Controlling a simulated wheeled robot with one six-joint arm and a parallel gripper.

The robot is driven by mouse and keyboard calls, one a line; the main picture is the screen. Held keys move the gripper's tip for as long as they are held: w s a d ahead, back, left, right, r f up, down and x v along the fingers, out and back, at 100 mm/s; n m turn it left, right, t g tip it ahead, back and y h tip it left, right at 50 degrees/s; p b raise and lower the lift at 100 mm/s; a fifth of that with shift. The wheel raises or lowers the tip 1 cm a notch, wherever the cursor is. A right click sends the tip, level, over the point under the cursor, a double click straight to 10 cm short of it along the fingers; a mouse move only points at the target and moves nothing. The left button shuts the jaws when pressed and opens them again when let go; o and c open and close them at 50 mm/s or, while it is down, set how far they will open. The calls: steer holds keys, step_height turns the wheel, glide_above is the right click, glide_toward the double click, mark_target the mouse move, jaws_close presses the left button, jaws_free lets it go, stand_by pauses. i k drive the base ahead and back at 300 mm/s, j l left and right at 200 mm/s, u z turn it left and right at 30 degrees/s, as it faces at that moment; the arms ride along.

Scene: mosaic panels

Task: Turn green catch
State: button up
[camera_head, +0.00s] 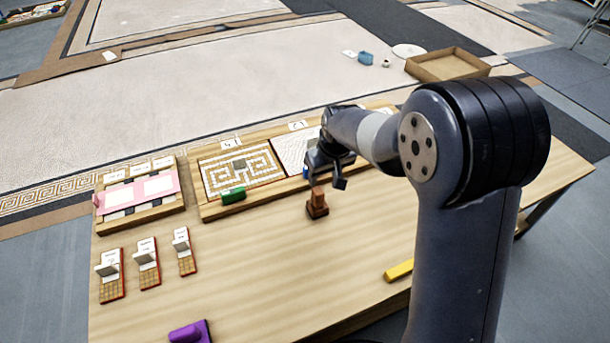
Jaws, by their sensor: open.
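The green catch (233,195) sits at the front edge of the left mosaic panel (242,170), which has a tan and white key pattern. The panel lies in a wooden frame (215,211) on the table. My gripper (328,178) is open and empty, to the right of the green catch and apart from it. It hovers in front of the right, pale panel (293,150) and hides part of it. A small blue part (306,172), perhaps another catch, shows partly behind my gripper.
A brown block (317,204) stands just below my gripper. A pink-topped tray (140,192), several small card stands (147,262), a purple piece (190,332) and a yellow bar (398,270) lie on the table (260,280). The front middle of the table is clear.

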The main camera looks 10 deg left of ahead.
mark_target(231, 196)
steer(key=k+j+u, duration=0.1)
steer(key=u, duration=0.3)
steer(key=j+u, duration=0.45)
steer(key=k+l, duration=0.05)
steer(key=l, duration=0.05)
